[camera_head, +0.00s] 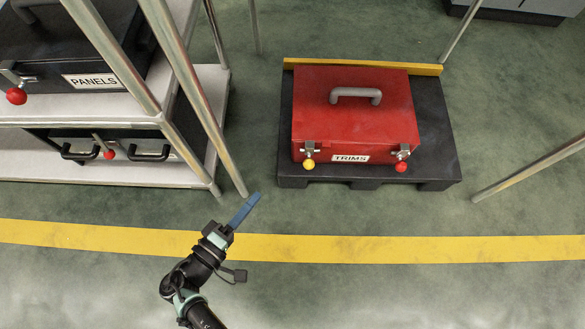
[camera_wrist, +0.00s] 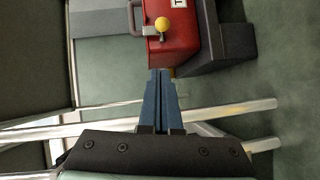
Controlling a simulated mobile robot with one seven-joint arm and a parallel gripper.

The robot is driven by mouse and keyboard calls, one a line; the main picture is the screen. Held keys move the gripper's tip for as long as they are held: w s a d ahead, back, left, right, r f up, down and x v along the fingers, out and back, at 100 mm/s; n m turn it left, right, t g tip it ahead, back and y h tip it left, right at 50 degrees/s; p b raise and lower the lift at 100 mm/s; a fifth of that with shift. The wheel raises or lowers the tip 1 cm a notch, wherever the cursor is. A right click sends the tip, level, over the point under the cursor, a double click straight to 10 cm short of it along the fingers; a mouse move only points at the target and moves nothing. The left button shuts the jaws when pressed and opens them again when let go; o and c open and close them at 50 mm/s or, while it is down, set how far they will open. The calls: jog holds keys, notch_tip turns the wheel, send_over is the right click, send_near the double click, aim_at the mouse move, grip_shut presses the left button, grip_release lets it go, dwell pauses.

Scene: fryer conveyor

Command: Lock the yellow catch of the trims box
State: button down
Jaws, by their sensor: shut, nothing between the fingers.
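The red trims box (camera_head: 352,108) sits on a black pallet (camera_head: 441,150), lid down, with a grey handle on top and a TRIMS label on its front. Its yellow-knobbed catch (camera_head: 309,162) is at the left of the front face and a red-knobbed catch (camera_head: 402,162) at the right. The yellow knob also shows in the wrist view (camera_wrist: 162,24). I cannot tell whether the catch is locked. My gripper (camera_head: 255,198) has blue fingers, shut and empty, in front of and left of the box, apart from it. The fingers also show in the wrist view (camera_wrist: 160,72).
A metal shelf (camera_head: 190,178) at left holds a dark PANELS case (camera_head: 60,50) and another dark case below. Metal posts stand by the shelf, near my gripper, and right of the pallet. A yellow floor line (camera_head: 400,248) crosses open green floor in front.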

jog(key=s+d+b+x, duration=0.1)
jog(key=b+x, duration=0.4)
jog(key=x, duration=0.7)
jog(key=shift+d+f, duration=0.25)
jog(key=shift+d, duration=0.5)
jog(key=shift+s, duration=0.15)
jog(key=shift+d, duration=2.35)
